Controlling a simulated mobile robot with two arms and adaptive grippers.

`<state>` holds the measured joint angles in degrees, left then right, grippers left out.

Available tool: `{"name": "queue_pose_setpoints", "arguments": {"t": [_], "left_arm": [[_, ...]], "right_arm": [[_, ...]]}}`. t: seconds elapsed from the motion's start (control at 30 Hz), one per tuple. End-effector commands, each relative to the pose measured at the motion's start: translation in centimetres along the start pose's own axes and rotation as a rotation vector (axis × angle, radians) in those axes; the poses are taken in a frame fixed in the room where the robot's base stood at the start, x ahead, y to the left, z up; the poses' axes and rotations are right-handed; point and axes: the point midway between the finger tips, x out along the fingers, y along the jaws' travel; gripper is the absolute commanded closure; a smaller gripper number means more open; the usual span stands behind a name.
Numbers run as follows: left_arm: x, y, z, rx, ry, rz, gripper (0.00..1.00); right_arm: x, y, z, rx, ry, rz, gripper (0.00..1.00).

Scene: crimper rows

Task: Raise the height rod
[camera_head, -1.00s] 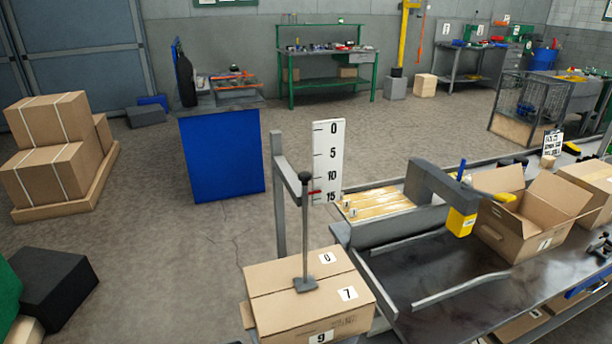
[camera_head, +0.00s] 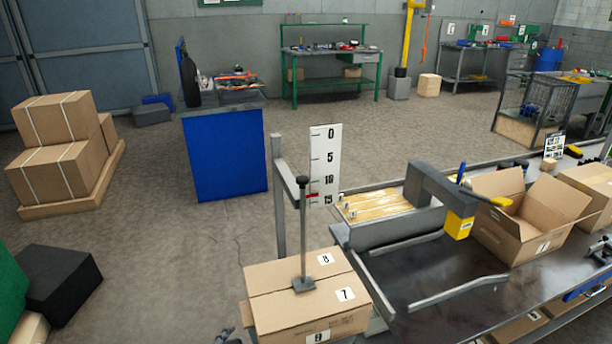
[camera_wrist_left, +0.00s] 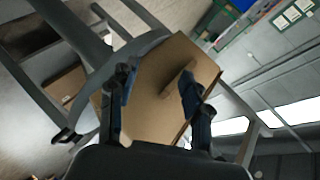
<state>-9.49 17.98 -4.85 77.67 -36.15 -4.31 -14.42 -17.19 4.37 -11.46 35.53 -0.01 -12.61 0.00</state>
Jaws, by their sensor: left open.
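The height rod (camera_head: 303,235) stands upright in the head view, with a dark knob on top. Its flat foot (camera_head: 304,285) rests on the closed cardboard box (camera_head: 270,305). A white scale board (camera_head: 324,160) marked 0 to 15 stands behind it, with a red pointer near the 15 mark. A small dark part of my left gripper (camera_head: 226,336) shows at the bottom edge, left of the box and below the rod. In the left wrist view my left gripper (camera_wrist_left: 158,88) is open, its fingers apart in front of a cardboard box (camera_wrist_left: 150,110). I cannot make out the rod there.
A grey post (camera_head: 279,200) and bracket stand just behind the box. The workbench (camera_head: 430,270) to the right carries rails, a grey arm with a yellow block (camera_head: 458,225), and an open carton (camera_head: 525,215).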

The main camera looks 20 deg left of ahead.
Motion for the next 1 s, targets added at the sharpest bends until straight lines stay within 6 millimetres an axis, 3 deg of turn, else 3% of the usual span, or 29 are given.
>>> {"name": "queue_pose_setpoints", "arguments": {"t": [0.03,0.13,0.2,0.3,0.4,0.5,0.67,0.83,1.0], "left_arm": [[0.0,-5.6,-2.0,0.102,0.050,-0.093,0.51],[-0.3,-15.2,-5.9,0.413,0.180,-0.280,0.51],[-1.8,-21.8,-9.4,0.670,0.258,-0.421,0.51],[-5.3,-29.6,-14.6,1.092,0.336,-0.615,0.51],[-8.5,-33.9,-18.1,1.464,0.358,-0.745,0.51],[-10.6,-36.2,-19.9,1.736,0.346,-0.813,0.51],[-11.9,-37.6,-20.9,1.935,0.321,-0.844,0.51],[-10.9,-38.0,-22.0,1.948,0.318,-0.847,0.51],[-8.6,-38.6,-24.3,1.942,0.317,-0.847,0.51]], "right_arm": [[-0.4,0.1,0.0,0.000,0.000,0.001,1.00],[-0.7,0.3,0.0,-0.001,-0.001,0.003,1.00],[-0.9,0.4,0.0,-0.002,-0.001,0.005,1.00],[-1.3,0.5,0.0,-0.002,-0.002,0.006,1.00],[-1.6,0.5,0.0,-0.002,-0.001,0.006,1.00],[-1.7,0.5,0.0,-0.002,-0.001,0.006,1.00],[-1.9,0.5,0.0,-0.002,-0.002,0.005,1.00],[-2.6,0.5,-0.1,-0.002,-0.002,0.005,1.00],[-3.7,0.4,-0.2,-0.002,-0.001,0.004,1.00]]}}
